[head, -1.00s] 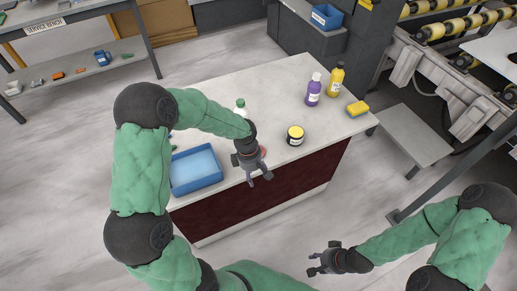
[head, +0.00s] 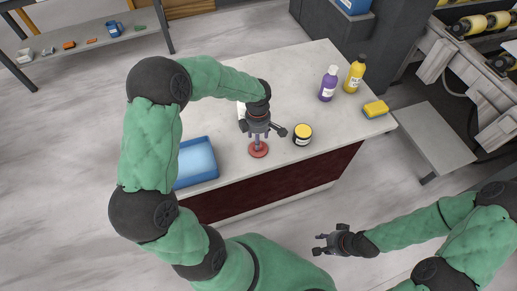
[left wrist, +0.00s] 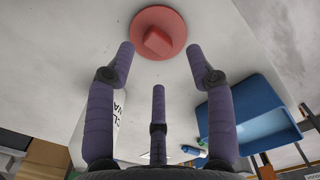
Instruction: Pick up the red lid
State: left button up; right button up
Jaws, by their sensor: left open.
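The red lid (head: 258,150) lies on the pale stone counter top near its front edge. In the left wrist view the lid (left wrist: 172,22) is a round red disc with a blocky knob in its middle. My left gripper (head: 263,134) is above the lid, pointing down, its fingers spread and empty. In the left wrist view its fingertips (left wrist: 160,62) are spread near the lid's edge, with the knob beyond them. My right gripper (head: 318,244) is open and empty, held low in front of the counter.
A blue tray (head: 213,174) is left of the lid, and a yellow-lidded jar (head: 302,135) right of it. A purple bottle (head: 328,85), yellow bottle (head: 354,76) and sponge (head: 375,109) stand farther right. A white bottle (left wrist: 110,108) is close to my left gripper.

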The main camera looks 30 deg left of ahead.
aim_at(263, 149)
pick_arm(q)
notch_tip(263, 149, down, 5)
jog(key=shift+w+f+b, duration=0.1)
jog(key=shift+w+b, duration=0.05)
jog(key=shift+b, duration=0.95)
jog(key=c, duration=1)
